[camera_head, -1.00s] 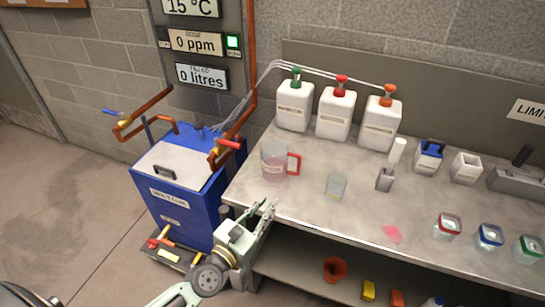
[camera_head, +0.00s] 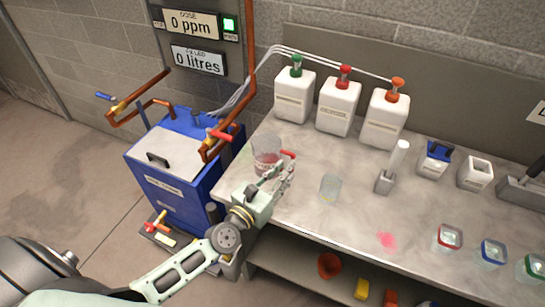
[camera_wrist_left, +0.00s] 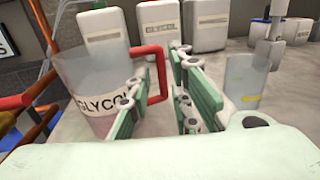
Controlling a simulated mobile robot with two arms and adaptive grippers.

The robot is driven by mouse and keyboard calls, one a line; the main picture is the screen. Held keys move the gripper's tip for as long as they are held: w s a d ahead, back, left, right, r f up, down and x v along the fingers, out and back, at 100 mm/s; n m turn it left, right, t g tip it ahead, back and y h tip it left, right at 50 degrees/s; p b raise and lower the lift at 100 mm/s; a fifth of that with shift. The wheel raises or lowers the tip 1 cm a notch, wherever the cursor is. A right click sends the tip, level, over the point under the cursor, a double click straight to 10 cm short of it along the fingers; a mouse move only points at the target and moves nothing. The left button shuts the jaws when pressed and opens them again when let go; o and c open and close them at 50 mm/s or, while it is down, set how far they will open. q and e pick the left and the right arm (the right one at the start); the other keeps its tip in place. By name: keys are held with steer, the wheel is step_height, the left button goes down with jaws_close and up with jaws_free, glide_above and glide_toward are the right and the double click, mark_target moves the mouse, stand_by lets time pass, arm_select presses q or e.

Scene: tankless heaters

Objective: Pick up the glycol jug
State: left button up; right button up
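The glycol jug (camera_head: 265,150) is a clear jug with a red handle, upright on the bench's left part. In the left wrist view the jug (camera_wrist_left: 88,72) shows a GLYCOL label at left, its red handle towards the right. My left gripper (camera_head: 286,174) is at the jug's handle side, above the bench. In the left wrist view its green-padded fingers (camera_wrist_left: 160,75) are apart, and the handle appears between them, ahead of the palm. I cannot tell whether a finger touches it. My right gripper is not in view.
A clear beaker (camera_head: 331,188) stands close right of the gripper. Several white dispenser bottles (camera_head: 338,108) line the back wall. A grey holder with a white stick (camera_head: 385,182) stands further right. A blue tank (camera_head: 180,200) with copper pipes is left of the bench (camera_head: 300,222).

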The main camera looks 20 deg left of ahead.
arm_select(q)
steer(key=shift+w+d+r+p, duration=0.15)
steer(key=shift+w+r+p, duration=0.15)
steer(key=shift+w, duration=0.3)
steer(key=shift+w+d+r+p, duration=0.15)
steer(key=shift+w+p, duration=0.1)
steer(key=shift+w, duration=0.3)
steer(key=shift+f+x, duration=0.2)
steer(key=shift+x, duration=1)
steer(key=shift+w, duration=0.25)
jaws_close()
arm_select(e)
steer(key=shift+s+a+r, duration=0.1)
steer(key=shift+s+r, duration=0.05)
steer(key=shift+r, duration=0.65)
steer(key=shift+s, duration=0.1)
